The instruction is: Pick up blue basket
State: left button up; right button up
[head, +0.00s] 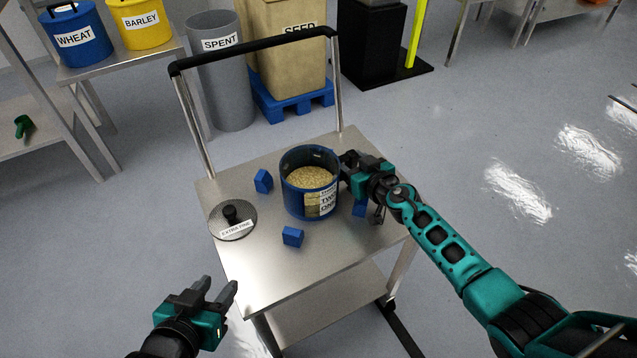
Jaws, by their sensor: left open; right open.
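A round blue basket (296,199) filled with pale grain stands upright on the metal cart, with a white label on its front. A second blue container, the bucket labelled WHEAT (76,50), stands on a shelf at the upper left. My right gripper (346,166) is open at the right side of the basket on the cart, close to its rim. Its fingertips are partly hidden, and I cannot tell whether they touch the wall. My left gripper (219,287) is open and empty, in front of the cart's near left corner.
The cart (280,278) has a black handle at the back. Several small blue blocks (292,237) surround the basket. A round mesh lid (233,220) labelled EXTRA FINE lies to its left. Behind stand a grey SPENT bin (221,85) and a SEED sack (283,60). The floor right is clear.

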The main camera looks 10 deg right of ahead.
grip_shut()
dwell(0.3)
jog(key=shift+r, duration=0.2)
